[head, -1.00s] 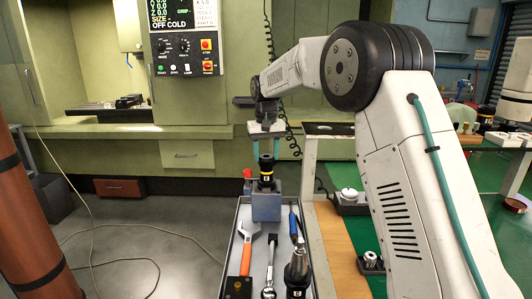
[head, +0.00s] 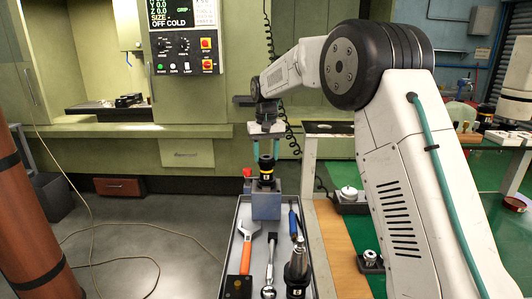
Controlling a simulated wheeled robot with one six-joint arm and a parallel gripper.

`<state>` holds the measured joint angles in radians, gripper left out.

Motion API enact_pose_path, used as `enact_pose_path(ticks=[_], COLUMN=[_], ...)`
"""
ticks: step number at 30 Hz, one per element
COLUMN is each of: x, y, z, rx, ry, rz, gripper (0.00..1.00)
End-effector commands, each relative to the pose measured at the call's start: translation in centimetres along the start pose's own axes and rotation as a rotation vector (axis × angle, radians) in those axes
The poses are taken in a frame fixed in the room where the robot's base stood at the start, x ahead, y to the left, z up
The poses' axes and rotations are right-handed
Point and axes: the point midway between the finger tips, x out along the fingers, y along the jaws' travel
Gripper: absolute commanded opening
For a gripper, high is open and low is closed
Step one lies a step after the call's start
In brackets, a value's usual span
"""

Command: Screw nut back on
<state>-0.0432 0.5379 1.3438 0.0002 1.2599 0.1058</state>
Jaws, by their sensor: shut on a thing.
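A black tool holder (head: 266,179) with a small yellow mark stands upright in a blue-grey block (head: 266,207) at the far end of the cart tray. A dark nut (head: 266,159) shows at its top. My gripper (head: 266,154) points straight down from above, with its two teal fingers on either side of the nut, shut on it. The nut appears in line with the holder, but the thread and exact seating are too small to tell.
The grey tray (head: 229,262) holds an orange-handled wrench (head: 247,250), a ratchet (head: 270,265), a blue-handled tool (head: 293,222) and a second holder (head: 297,275). A green machine (head: 90,160) stands behind. Open floor lies left of the tray.

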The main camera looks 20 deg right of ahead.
Motion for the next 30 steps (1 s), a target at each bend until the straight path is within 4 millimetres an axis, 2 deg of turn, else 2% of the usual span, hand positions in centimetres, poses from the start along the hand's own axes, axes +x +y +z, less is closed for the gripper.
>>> enact_pose_path(ticks=[30], x=[0.63], y=[0.00], z=[0.00], rx=[0.000], ry=[0.001], rz=[0.000], gripper=[0.15])
